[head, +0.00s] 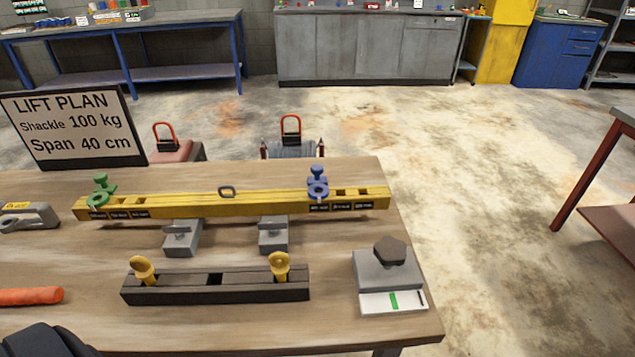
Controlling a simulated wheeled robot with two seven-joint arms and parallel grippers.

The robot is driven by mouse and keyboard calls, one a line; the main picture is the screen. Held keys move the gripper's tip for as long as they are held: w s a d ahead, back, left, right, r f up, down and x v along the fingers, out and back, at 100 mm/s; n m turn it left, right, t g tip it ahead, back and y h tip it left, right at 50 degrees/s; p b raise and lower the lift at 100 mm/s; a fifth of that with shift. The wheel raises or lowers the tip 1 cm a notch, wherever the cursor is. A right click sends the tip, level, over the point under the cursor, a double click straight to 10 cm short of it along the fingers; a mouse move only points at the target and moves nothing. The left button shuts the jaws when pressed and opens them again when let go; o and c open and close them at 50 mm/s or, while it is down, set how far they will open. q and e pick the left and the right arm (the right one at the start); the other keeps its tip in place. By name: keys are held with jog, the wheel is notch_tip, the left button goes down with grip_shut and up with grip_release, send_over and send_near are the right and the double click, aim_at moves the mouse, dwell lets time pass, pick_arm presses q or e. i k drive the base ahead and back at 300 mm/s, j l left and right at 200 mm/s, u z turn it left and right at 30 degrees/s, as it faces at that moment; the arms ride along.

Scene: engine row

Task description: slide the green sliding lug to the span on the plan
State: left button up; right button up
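The green sliding lug (101,190) sits at the left end of the yellow beam (180,205), above small dark labels too small to read. A blue lug (318,183) sits towards the beam's right end, beside more labels. Open slots show in the beam's top to the right of each lug. The plan board (75,128) at the left reads "LIFT PLAN, Shackle 100 kg, Span 40 cm". Neither gripper can be made out; only a dark part, probably mine, shows at the bottom left.
The beam rests on two grey stands (183,238). In front, a dark rack (215,287) holds two yellow pins. A grey block (387,270) with a dark knob stands right. A grey shackle (28,216) and an orange rod (30,296) lie left.

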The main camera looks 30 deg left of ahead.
aim_at(103, 190)
jog(key=u, duration=2.4)
